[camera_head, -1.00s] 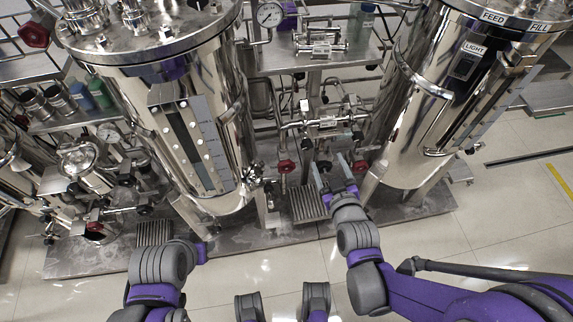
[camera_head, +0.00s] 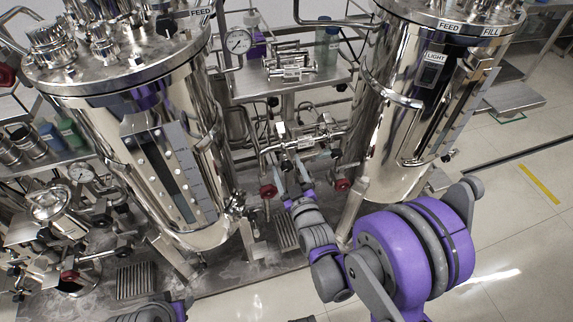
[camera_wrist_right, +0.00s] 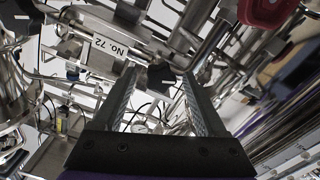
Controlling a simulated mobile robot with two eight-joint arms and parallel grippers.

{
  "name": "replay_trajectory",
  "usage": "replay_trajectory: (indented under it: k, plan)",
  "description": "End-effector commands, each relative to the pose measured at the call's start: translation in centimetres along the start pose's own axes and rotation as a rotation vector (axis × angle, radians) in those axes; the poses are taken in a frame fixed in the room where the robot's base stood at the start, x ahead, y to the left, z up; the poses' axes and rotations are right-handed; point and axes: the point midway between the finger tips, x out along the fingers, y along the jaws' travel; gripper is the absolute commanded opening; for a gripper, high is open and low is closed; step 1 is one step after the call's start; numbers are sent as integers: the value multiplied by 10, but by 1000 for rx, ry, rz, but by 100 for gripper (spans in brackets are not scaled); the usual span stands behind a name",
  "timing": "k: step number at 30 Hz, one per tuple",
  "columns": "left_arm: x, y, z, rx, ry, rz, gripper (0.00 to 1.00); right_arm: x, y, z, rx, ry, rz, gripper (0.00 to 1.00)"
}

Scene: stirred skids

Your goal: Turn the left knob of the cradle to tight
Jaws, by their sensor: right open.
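A cradle (camera_head: 296,144) holding a labelled metal cylinder sits between the two steel tanks in the head view. In the right wrist view the cylinder carries a label "No. 72" (camera_wrist_right: 106,47). A black lobed knob (camera_wrist_right: 158,76) with a white mark shows just beyond and between my right fingertips, apart from them as far as I can tell. My right gripper (camera_head: 294,170) is open and empty, its fingers pointing up at the cradle; it also shows in the right wrist view (camera_wrist_right: 158,95). Of my left arm only a part shows at the bottom edge; its jaws cannot be made out.
Red handwheels (camera_head: 267,190) and (camera_head: 342,184) sit below the cradle, either side of my right gripper. Steel tanks (camera_head: 160,150) and (camera_head: 395,120) flank it closely. Pipes crowd the gap.

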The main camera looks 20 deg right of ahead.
Motion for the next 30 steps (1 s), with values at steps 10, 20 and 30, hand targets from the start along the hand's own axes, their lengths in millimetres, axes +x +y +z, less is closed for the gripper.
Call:
replay_trajectory:
  k: [10, 20, 30]
  plan:
    - [0, 0, 0, 0, 0, 0, 47, 12, 0, 0, 0, 0, 0, 74]
    - [0, 0, 0, 0, 0, 0, 47, 12, 0, 0, 0, 0, 0, 31]
    - [0, 0, 0, 0, 0, 0, 47, 12, 0, 0, 2, 0, 0, 0]
